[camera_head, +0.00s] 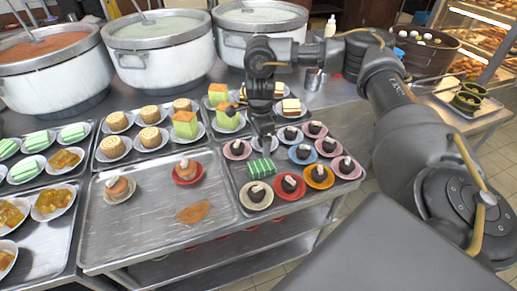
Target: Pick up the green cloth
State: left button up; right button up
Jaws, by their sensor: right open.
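A small green cloth (262,168) with pale stripes lies on the right-hand metal tray, among the plates of small dark cakes. My right gripper (263,146) comes in from the right, over the back part of this tray, and points down. It is open, with its fingers just above or behind the cloth in the picture. I cannot tell the exact gap between them. Nothing shows in its jaws. My left gripper is not in view.
Several plated dark cakes (289,186) crowd the cloth. A mostly bare tray (150,236) holds two plated cakes and a brown patch. Large pots (160,55) stand at the back left. Green cakes (35,140) sit on the left tray.

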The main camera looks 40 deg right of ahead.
send_over(261, 165)
notch_tip(261, 165, down, 5)
jog(key=shift+w+f, duration=0.15)
jog(key=shift+f, duration=0.1)
jog(key=f+p, duration=0.1)
jog(key=f, duration=0.4)
jog(key=shift+s+p, duration=0.2)
jog(key=shift+p, duration=0.1)
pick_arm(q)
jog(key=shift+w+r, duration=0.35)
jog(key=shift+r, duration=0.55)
pick_arm(e)
jog(key=c, duration=1.1)
